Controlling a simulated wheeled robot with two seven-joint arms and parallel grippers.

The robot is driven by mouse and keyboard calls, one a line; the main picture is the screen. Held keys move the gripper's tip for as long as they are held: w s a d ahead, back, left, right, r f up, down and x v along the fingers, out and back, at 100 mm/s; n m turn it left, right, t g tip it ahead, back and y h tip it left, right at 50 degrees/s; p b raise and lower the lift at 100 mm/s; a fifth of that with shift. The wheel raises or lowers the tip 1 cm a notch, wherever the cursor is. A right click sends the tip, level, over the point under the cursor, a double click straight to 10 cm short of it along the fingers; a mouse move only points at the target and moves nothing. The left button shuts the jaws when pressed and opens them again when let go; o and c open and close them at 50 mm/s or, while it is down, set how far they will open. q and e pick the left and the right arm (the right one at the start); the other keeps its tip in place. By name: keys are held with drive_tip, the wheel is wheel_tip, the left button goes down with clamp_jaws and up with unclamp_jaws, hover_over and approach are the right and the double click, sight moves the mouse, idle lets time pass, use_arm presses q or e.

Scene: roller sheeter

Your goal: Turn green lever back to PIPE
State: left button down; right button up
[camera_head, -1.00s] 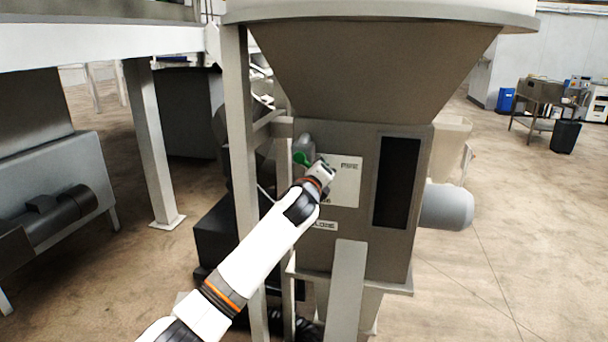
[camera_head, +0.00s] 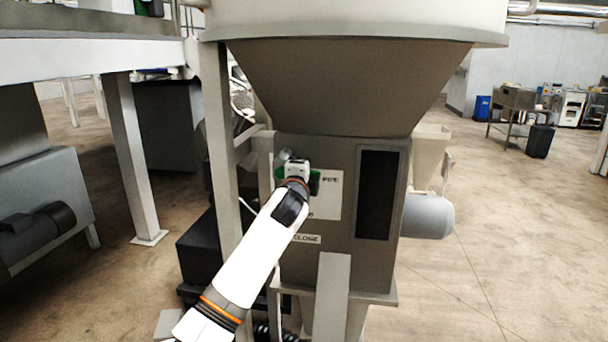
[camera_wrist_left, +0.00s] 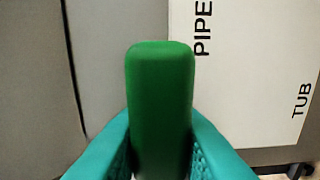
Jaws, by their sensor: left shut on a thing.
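The green lever (camera_wrist_left: 160,100) stands between the teal fingers of my left gripper (camera_wrist_left: 160,150) in the left wrist view, with a finger against each side. My left gripper (camera_head: 297,172) is shut on the lever at the front of the grey machine in the head view. There the lever (camera_head: 281,174) is mostly hidden behind the gripper. The white label plate (camera_wrist_left: 245,70) reads PIPE and TUB in the wrist view. It also shows right of the gripper in the head view (camera_head: 328,203). My right gripper is not in view.
A large hopper (camera_head: 350,85) sits above the grey machine body (camera_head: 335,260). A frame post (camera_head: 221,150) stands close left of my arm. A grey motor (camera_head: 428,217) sticks out at the right. Open floor lies further right.

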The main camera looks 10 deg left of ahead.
use_arm(q)
drive_tip(key=shift+r, duration=0.1)
idle(0.4)
drive_tip(key=c, duration=1.3)
unclamp_jaws()
drive_tip(key=shift+c, duration=0.2)
drive_tip(key=shift+o, duration=0.4)
drive_tip(key=s+b, duration=0.3)
drive_tip(key=s, duration=0.9)
drive_tip(key=shift+a, duration=0.25)
